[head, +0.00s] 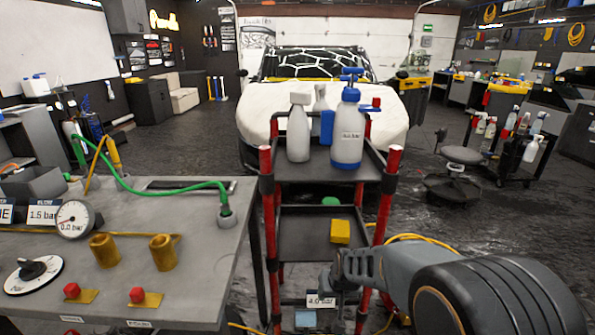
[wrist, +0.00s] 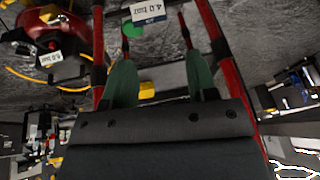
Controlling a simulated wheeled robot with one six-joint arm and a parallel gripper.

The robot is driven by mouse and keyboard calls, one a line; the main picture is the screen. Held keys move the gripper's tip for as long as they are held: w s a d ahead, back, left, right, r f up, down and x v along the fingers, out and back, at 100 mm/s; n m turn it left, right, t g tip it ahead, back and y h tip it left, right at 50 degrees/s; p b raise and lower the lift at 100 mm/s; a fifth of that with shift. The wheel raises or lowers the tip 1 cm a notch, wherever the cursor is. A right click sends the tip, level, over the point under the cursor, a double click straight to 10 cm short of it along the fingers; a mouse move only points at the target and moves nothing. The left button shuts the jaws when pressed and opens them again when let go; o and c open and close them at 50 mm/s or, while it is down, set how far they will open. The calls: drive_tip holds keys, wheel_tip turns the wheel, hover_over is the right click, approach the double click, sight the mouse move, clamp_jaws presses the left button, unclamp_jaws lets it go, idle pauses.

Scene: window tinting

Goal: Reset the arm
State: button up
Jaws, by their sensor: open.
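My arm (head: 440,285) reaches in from the lower right of the head view, with its dark grey links bent toward the trolley. My gripper (head: 340,282) is at its left end, in front of the trolley's lower part. In the wrist view the two green fingers of my gripper (wrist: 160,65) stand wide apart. Nothing shows held between them. The fingertips are partly hard to make out against the trolley behind.
A red-posted trolley (head: 280,183) stands close ahead, carrying a white spray bottle (head: 298,132) and a blue-topped bottle (head: 347,130). A yellow block (head: 340,232) sits on its lower shelf. A grey workbench (head: 205,258) with a gauge (head: 74,219) is left. A stool (head: 460,160) stands right.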

drive_tip(key=s+d+r+p, duration=0.2)
drive_tip(key=s+r+p, duration=0.2)
drive_tip(key=r, duration=0.4)
drive_tip(key=s+d+r+h+p, duration=0.1)
drive_tip(key=s+r+p, duration=0.3)
drive_tip(key=r, duration=0.5)
drive_tip(key=s+d+r+p, duration=0.4)
drive_tip(key=s+r, duration=0.3)
drive_tip(key=r, duration=0.2)
drive_tip(key=shift+s+h, duration=0.3)
drive_tip(key=shift+s, duration=0.1)
